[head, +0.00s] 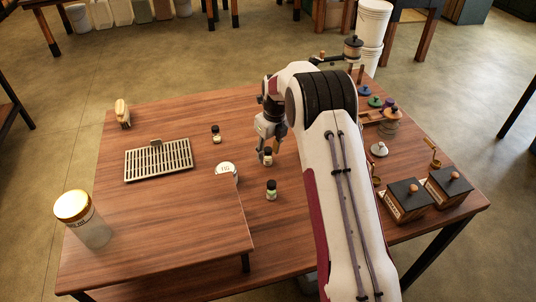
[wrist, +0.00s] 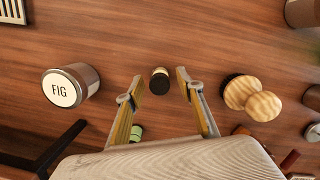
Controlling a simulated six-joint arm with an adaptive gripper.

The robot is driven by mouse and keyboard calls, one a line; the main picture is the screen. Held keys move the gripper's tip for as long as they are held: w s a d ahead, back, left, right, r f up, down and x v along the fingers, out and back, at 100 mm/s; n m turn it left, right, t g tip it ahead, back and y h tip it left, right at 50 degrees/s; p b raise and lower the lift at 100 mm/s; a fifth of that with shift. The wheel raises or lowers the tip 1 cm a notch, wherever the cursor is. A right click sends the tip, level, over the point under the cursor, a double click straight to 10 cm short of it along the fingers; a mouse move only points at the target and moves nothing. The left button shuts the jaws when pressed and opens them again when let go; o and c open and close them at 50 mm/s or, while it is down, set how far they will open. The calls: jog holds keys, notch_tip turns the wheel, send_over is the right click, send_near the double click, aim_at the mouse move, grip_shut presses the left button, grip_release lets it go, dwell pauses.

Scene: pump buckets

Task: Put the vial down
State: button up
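A small dark-capped vial (head: 267,156) stands on the wooden table below my gripper (head: 272,143) in the head view. In the wrist view the same vial (wrist: 160,82) shows between the two fingertips of my gripper (wrist: 159,84), with a clear gap on each side. The fingers are spread open and do not close on it. Another dark-capped vial (head: 216,134) stands farther back to the left. A vial with a green label (head: 271,190) stands nearer the front; its green part also shows beside the left finger in the wrist view (wrist: 136,133).
A white-lidded FIG jar (head: 228,171) stands left of my gripper. A slotted metal rack (head: 159,160) and a gold-lidded jar (head: 83,219) are farther left. Boxes with wooden knobs (head: 407,199) and round pieces (head: 379,149) crowd the right. Bare table surrounds the rack.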

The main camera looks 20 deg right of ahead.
aim_at(269, 149)
jog(key=shift+s+d+r, duration=0.1)
jog(key=shift+s+r, duration=0.15)
jog(key=shift+r, duration=1.15)
jog(key=shift+s+d+r, duration=0.1)
jog(key=shift+s+r, duration=0.1)
jog(key=shift+r, duration=1.2)
jog(key=shift+s+a+r+n, duration=0.1)
jog(key=shift+s+r+n, duration=0.15)
jog(key=shift+r, duration=0.35)
jog(key=s+a+r+n+t, duration=0.1)
jog(key=s+a+r+n, duration=0.1)
jog(key=s+r+n, duration=0.65)
jog(key=s+a+r+n+t, duration=0.1)
jog(key=s+a+r+n, duration=0.1)
jog(key=s+r+n, duration=0.65)
jog(key=s+a+r+n+t, duration=0.1)
jog(key=s+r+n+t, duration=0.1)
jog(key=s+n, duration=1.2)
jog(key=s+r, duration=0.1)
jog(key=s, duration=1.1)
jog(key=shift+a+h, duration=0.15)
jog(key=shift+h, duration=0.25)
